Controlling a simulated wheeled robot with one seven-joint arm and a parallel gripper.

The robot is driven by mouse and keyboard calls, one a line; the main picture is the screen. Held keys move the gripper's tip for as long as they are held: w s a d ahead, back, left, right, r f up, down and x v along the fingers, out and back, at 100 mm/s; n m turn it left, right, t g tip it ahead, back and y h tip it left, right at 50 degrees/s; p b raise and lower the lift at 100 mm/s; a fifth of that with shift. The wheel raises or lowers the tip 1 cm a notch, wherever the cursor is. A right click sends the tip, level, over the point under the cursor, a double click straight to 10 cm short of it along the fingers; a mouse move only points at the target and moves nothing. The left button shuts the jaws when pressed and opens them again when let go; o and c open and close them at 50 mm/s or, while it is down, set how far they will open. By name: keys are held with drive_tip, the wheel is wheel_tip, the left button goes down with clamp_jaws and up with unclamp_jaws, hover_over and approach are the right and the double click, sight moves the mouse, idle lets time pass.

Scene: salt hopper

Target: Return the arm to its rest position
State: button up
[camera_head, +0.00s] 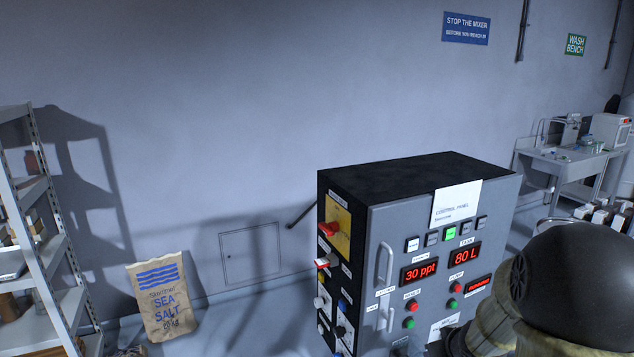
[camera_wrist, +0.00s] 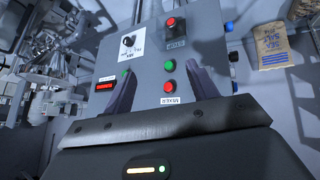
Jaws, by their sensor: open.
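My gripper (camera_wrist: 160,72) is open and empty in the wrist view, its two dark fingers apart in front of the grey face of the control cabinet. Red and green buttons show between and beyond the fingers, and a label reading MIXER lies below them. I cannot tell how far the fingertips are from the face. In the head view my arm (camera_head: 570,285) fills the lower right, in front of the cabinet's right side; my fingers are hidden there. The control cabinet (camera_head: 375,215) shows lit red displays, 30 ppt, 80 L and RUNNING, and one lit green button.
A sea salt sack (camera_head: 163,298) stands against the wall at left; it also shows in the wrist view (camera_wrist: 276,45). A shelf rack (camera_head: 62,300) stands at far left. A wash bench (camera_head: 570,163) is at back right. Floor shows between sack and cabinet.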

drive_tip(key=s+a+f+m+g+b, duration=0.2)
drive_tip(key=s+a+g+b, duration=0.1)
drive_tip(key=s+a, duration=0.9)
drive_tip(key=s+g, duration=0.1)
drive_tip(key=s, duration=0.2)
drive_tip(key=shift+s+a+f+g+y, duration=0.15)
drive_tip(key=shift+a+f+g+y, duration=0.1)
drive_tip(key=shift+f+g+y, duration=0.15)
drive_tip(key=shift+c, duration=0.5)
